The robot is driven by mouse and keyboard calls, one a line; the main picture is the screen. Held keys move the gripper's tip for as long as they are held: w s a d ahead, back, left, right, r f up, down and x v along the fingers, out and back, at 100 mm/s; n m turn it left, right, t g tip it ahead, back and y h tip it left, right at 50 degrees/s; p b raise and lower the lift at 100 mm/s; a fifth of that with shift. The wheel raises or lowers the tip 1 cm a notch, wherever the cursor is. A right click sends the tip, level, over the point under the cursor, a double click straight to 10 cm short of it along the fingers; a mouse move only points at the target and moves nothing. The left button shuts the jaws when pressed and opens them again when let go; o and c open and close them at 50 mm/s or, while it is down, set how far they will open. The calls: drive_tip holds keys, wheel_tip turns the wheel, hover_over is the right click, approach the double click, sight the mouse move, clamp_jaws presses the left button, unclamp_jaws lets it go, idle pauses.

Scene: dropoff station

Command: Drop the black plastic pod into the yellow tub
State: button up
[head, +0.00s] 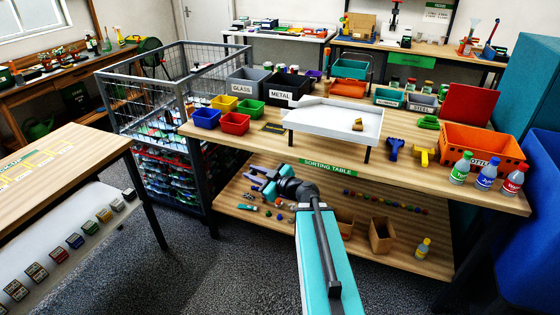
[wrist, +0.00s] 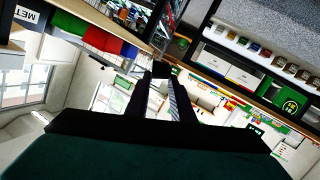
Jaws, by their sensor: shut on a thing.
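My gripper (head: 260,178) is at the end of my teal arm in the head view, in front of the sorting table and below its top. In the wrist view its two dark fingers (wrist: 161,82) are shut on a small black thing, which looks like the black plastic pod (wrist: 162,70). The pod cannot be made out clearly in the head view. The yellow tub (head: 224,103) stands on the left end of the sorting table, above and to the left of my gripper, well apart from it. I cannot make out the yellow tub in the wrist view.
Blue (head: 205,119), red (head: 235,124) and green (head: 250,108) tubs crowd the yellow one. The glass bin (head: 245,82) and metal bin (head: 283,92) stand behind. A white tray (head: 335,120) is raised to the right. The table's front edge and a wire cage (head: 150,100) are close.

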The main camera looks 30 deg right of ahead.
drive_tip(key=s+a+f+n+g+y+b, duration=0.1)
drive_tip(key=s+a+n+g+y, duration=0.2)
drive_tip(key=a, duration=0.7)
drive_tip(key=s+a+f+n+g+y, duration=0.1)
drive_tip(key=s+a+n+g+y, duration=0.2)
drive_tip(key=a, duration=0.7)
drive_tip(key=n+y, duration=0.1)
drive_tip(key=y, duration=0.1)
drive_tip(key=shift+s+a+f+n+y+b, duration=0.25)
drive_tip(key=shift+a+f+n+y+b, duration=0.05)
drive_tip(key=shift+a+n+b, duration=0.1)
drive_tip(key=shift+s, duration=0.15)
